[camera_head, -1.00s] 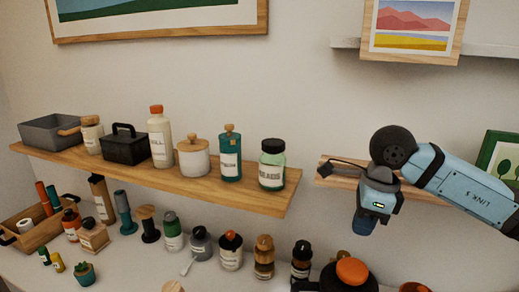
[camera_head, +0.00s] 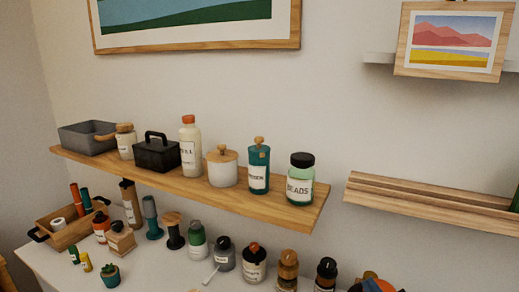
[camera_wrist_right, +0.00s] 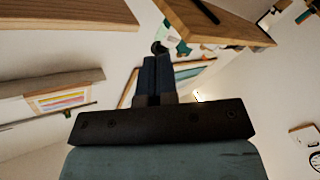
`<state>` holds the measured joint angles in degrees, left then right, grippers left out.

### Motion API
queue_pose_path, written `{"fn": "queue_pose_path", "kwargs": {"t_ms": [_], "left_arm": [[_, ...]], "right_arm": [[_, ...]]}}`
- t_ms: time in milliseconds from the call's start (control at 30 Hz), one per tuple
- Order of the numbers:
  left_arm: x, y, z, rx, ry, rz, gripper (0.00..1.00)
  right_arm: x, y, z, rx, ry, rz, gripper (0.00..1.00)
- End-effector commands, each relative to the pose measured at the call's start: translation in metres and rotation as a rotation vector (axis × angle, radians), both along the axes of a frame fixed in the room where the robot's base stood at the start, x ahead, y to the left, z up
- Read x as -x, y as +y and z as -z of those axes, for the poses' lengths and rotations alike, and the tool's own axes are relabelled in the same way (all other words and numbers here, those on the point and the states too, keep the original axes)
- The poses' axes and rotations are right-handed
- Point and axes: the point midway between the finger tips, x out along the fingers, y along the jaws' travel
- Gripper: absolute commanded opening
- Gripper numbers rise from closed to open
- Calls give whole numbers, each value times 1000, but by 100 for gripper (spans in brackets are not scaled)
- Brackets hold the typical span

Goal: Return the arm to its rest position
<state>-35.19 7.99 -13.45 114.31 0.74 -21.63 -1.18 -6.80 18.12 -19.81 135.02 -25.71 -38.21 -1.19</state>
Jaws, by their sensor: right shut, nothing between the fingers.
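My right gripper (camera_wrist_right: 157,62) shows in the right wrist view. Its two dark fingers are together with nothing between them, and no object touches them. The wrist view is tilted, with a wooden shelf plank (camera_wrist_right: 235,22) beyond the fingers at the upper right. In the head view I cannot clearly make out the right arm or its gripper. My left gripper is in neither view.
A wooden shelf (camera_head: 190,185) holds several jars, a black caddy (camera_head: 157,152) and a grey bin (camera_head: 85,138). An emptier ledge (camera_head: 425,203) is at the right. Bottles and a wooden tray (camera_head: 70,235) crowd the white surface (camera_head: 65,275) below.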

Motion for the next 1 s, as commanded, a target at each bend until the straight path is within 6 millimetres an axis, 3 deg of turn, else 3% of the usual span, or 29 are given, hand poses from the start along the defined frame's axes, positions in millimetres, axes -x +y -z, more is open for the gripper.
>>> {"fn": "queue_pose_path", "kwargs": {"t_ms": [33, 100, 200, 300, 500, 800, 1000], "left_arm": [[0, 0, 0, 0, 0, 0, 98], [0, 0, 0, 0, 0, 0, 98], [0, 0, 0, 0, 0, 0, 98], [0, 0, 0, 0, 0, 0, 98], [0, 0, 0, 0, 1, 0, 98], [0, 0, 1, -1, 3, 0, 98], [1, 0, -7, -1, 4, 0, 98]], "right_arm": [[16, -13, 34, -64, 162, 64, 0], [40, -27, 74, -133, 366, 138, 0], [73, -39, 113, -197, 584, 209, 0], [102, -45, 140, -241, 751, 256, 0], [155, -50, 174, -300, 1006, 322, 0], [220, -51, 199, -352, 1285, 379, 0], [204, -44, 211, -368, 1215, 334, 0]]}}
